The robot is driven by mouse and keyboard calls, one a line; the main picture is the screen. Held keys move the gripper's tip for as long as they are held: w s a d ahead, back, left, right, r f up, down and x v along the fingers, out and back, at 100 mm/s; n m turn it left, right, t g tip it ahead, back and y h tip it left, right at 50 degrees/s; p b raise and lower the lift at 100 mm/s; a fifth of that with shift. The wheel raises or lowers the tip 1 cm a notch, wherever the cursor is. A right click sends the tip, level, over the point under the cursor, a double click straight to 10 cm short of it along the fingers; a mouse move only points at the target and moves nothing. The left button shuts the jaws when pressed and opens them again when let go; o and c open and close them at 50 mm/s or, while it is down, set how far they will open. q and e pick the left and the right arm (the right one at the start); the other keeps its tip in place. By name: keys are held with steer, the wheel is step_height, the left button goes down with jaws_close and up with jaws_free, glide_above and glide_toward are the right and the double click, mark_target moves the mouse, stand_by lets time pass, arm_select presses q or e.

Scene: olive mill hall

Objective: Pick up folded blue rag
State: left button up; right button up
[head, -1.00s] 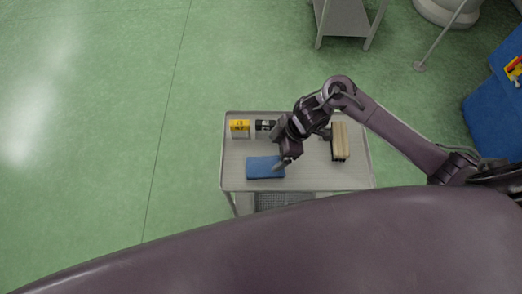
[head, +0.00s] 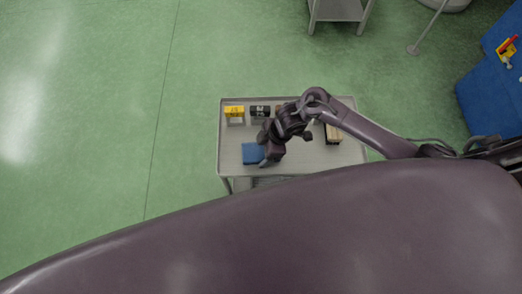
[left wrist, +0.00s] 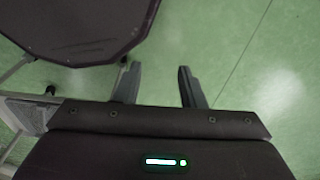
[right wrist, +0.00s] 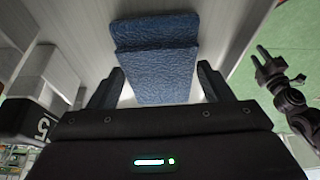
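The folded blue rag (head: 251,153) lies flat on the grey cart top (head: 231,137), near its front left. My right gripper (head: 266,157) is over the rag's right part and hides some of it in the head view. In the right wrist view the rag (right wrist: 160,75) shows as a thick folded pad between the two spread fingers of my right gripper (right wrist: 160,71). The fingers are open and not closed on it; whether they touch its sides I cannot tell. My left gripper (left wrist: 159,76) is open and empty, above the green floor.
A yellow box (head: 234,112) and a black box (head: 260,112) stand behind the rag. A tan block with a dark side (head: 333,134) lies at the cart's right. Another grey table (head: 340,10) stands farther back. The floor left of the cart is clear.

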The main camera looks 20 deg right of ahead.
arm_select(q)
steer(key=shift+s, duration=0.7)
arm_select(e)
steer(key=c, duration=0.7)
steer(key=shift+r, duration=0.1)
